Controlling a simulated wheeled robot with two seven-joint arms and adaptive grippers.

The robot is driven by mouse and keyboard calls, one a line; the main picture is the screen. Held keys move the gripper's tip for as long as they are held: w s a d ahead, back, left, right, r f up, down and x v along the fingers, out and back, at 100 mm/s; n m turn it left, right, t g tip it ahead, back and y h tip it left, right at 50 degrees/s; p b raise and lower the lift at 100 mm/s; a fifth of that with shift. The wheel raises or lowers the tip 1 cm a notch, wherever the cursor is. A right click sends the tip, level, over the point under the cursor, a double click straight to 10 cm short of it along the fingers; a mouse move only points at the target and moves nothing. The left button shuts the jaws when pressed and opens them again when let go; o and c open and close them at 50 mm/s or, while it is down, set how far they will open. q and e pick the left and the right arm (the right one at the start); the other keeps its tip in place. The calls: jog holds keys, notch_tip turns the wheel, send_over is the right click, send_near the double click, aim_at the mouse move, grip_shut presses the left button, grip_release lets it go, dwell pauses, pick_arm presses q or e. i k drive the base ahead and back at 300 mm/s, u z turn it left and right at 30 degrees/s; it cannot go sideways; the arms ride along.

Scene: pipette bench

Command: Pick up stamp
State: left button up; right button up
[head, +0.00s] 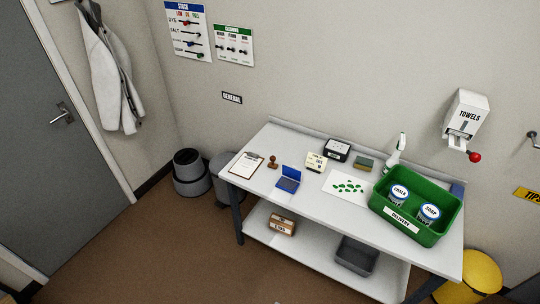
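A small brown stamp (273,162) stands upright on the white bench (310,205), toward its left end. It is just right of a clipboard (246,165) and behind and left of an open blue case, which may be an ink pad (288,178). Nothing covers the stamp. Neither of my grippers shows in the head view.
A green crate (452,222) with two labelled jars stands at the bench's right. A white sheet with green pieces (348,187), a cream block (316,161) and a dark box (337,149) lie mid-bench. Bins (190,172) stand left; open floor lies in front.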

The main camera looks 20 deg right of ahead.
aim_at(272, 158)
jog(key=u, duration=0.45)
jog(key=k, duration=0.6)
jog(key=u, duration=0.9)
jog(key=i, duration=1.05)
jog(key=z, duration=0.65)
jog(key=i, duration=0.8)
jog(key=z, duration=0.8)
